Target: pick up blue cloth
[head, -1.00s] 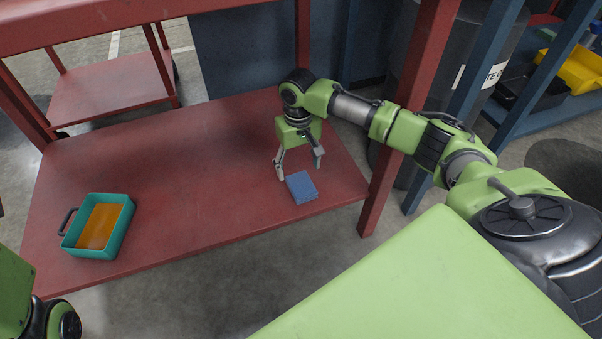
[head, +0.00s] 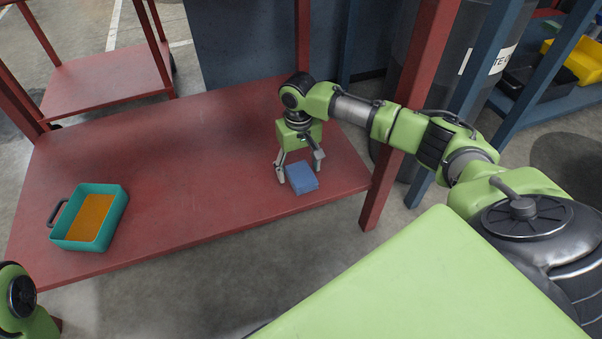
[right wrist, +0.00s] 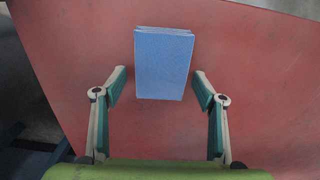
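The blue cloth (head: 301,178) is a folded, block-like pad lying on the red shelf near its right front edge. It also shows in the right wrist view (right wrist: 163,64), at the top middle. My right gripper (head: 299,172) is open above and just behind the cloth. In the right wrist view its two fingers (right wrist: 158,88) stand apart, one on each side of the cloth's near end, with gaps showing on both sides. My left gripper is not in view; only part of my left arm shows at the lower left of the head view.
The red shelf (head: 190,150) is mostly bare. A teal tray (head: 119,208) with an orange inside and a dark handle stands at its left. A red post (head: 382,185) rises at the shelf's right front corner. Blue racking and a dark drum stand behind on the right.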

